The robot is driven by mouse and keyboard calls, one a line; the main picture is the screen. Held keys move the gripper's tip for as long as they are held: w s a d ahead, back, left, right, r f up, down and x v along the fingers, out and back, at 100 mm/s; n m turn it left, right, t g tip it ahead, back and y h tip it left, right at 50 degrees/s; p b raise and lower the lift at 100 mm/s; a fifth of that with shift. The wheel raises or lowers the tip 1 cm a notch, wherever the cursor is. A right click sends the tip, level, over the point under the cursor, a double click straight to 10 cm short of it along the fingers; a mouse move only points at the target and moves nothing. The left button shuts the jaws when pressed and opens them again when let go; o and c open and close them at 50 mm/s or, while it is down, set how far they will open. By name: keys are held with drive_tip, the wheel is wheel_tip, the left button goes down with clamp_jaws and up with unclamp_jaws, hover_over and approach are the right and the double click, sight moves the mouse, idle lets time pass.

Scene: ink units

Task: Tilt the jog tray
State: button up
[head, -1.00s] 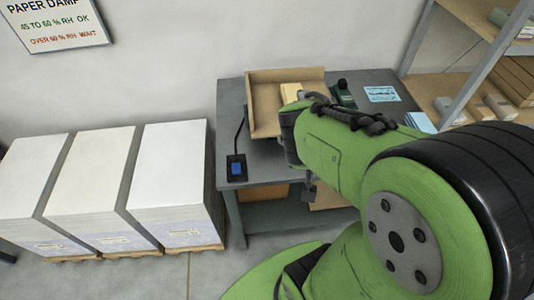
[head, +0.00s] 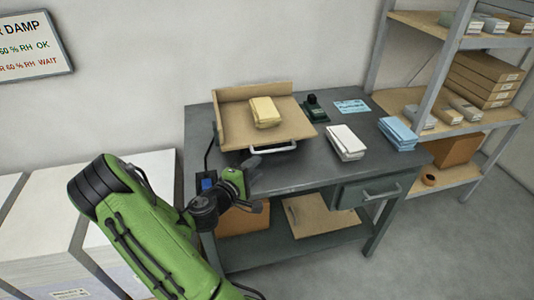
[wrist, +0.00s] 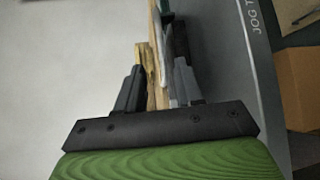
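The jog tray (head: 232,125) is a tan tray with raised back and left walls. It stands on the left part of the grey table (head: 295,178). A pale bar handle (head: 272,147) runs along its front edge. A yellow paper stack (head: 265,112) lies in it. My gripper (head: 257,183) is in front of and below the tray's front edge, with its fingers apart one above the other. In the wrist view my gripper (wrist: 158,88) is open, and the tan tray edge (wrist: 151,92) shows in line with the gap. I see no grip on the handle.
A dark green object (head: 314,108), a blue card (head: 351,106), a white stack (head: 346,142) and a blue stack (head: 398,132) are on the table. A blue-screened device (head: 207,184) sits at its left front corner. Shelves (head: 440,100) stand right; tall paper stacks (head: 140,185) stand left.

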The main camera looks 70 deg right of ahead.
sight(274, 151)
drive_tip(key=x, duration=1.2)
drive_tip(key=shift+s+d+f, duration=0.1)
drive_tip(key=shift+d, duration=0.2)
clamp_jaws()
